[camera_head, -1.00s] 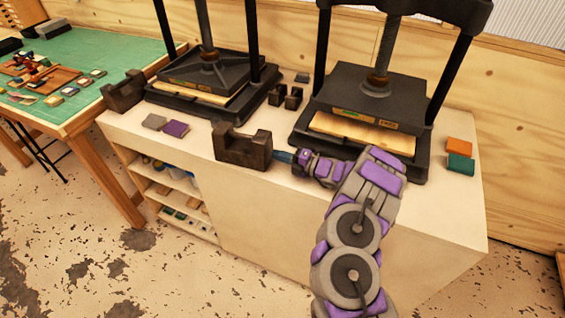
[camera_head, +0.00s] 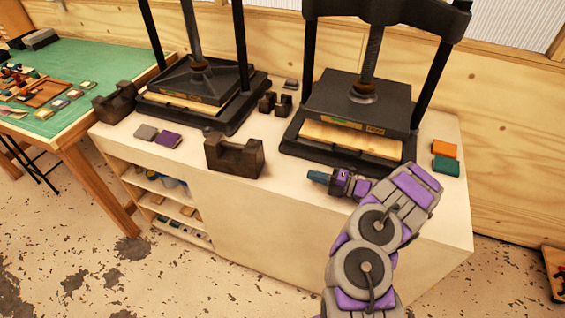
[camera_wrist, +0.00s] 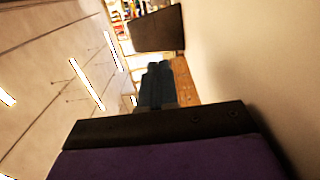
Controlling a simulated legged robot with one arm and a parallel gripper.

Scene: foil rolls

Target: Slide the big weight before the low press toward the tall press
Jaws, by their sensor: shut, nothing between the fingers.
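The big weight (camera_head: 234,157) is a dark, notched block. It stands on the pale bench top near the front edge, left of the right-hand press (camera_head: 350,108) and in front of the gap between the presses. The right-hand press shows its top beam and looks the lower one. The left-hand press (camera_head: 203,85) runs out of the picture at the top. My gripper (camera_head: 314,175) is low over the bench, right of the weight, with a clear gap between them. In the wrist view its blue-grey fingers (camera_wrist: 157,84) are together and empty, and a dark block, apparently the weight (camera_wrist: 159,30), shows beyond the tips.
Another dark notched block (camera_head: 115,103) stands at the bench's left end. Small dark blocks (camera_head: 275,103) sit between the presses. Grey (camera_head: 146,132) and purple (camera_head: 168,139) pieces lie left of the weight. Orange (camera_head: 443,149) and green (camera_head: 446,166) pieces lie at right.

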